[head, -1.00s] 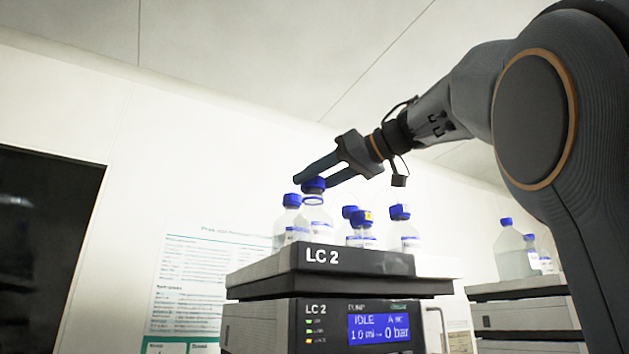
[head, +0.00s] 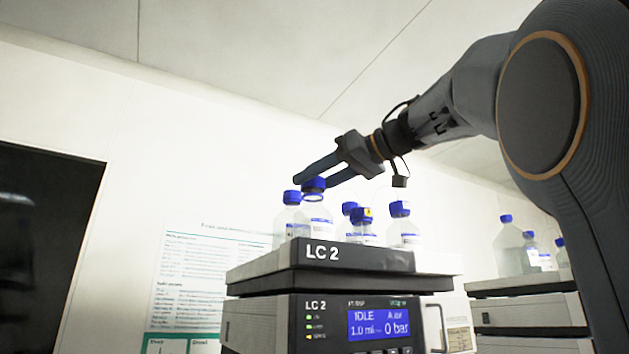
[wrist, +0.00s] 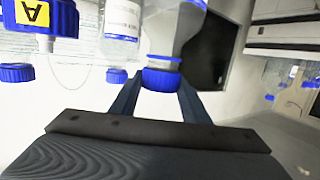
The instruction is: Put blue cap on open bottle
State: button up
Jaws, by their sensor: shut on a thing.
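My gripper (head: 312,182) is shut on the blue cap (head: 314,184) at the mouth of a clear bottle (head: 318,222) on top of the LC 2 stack. The cap also shows between the fingers (wrist: 160,90) in the wrist view (wrist: 161,80), where the picture is upside down. A blue ring (head: 314,197) circles the bottle's neck just below the cap, with a narrow clear band between. The cap lines up with the neck. I cannot tell whether it touches or sits fully down. The bottle stands upright.
Close by stand other blue-capped bottles: one at left (head: 291,215), one at right (head: 401,225), and a small one with a yellow mark (head: 365,224). The LC 2 unit (head: 365,258) carries them. More bottles (head: 509,250) stand on another stack at right.

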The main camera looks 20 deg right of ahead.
jog(key=shift+f, duration=0.4)
dwell(0.4)
jog(key=o, duration=1.1)
jog(key=shift+d, duration=0.1)
jog(key=b+v, duration=0.1)
jog(key=v, duration=0.5)
jog(key=shift+s+f+b, duration=0.1)
jog(key=shift+b, duration=0.3)
jog(key=shift+v, duration=0.8)
jog(key=shift+s, duration=0.1)
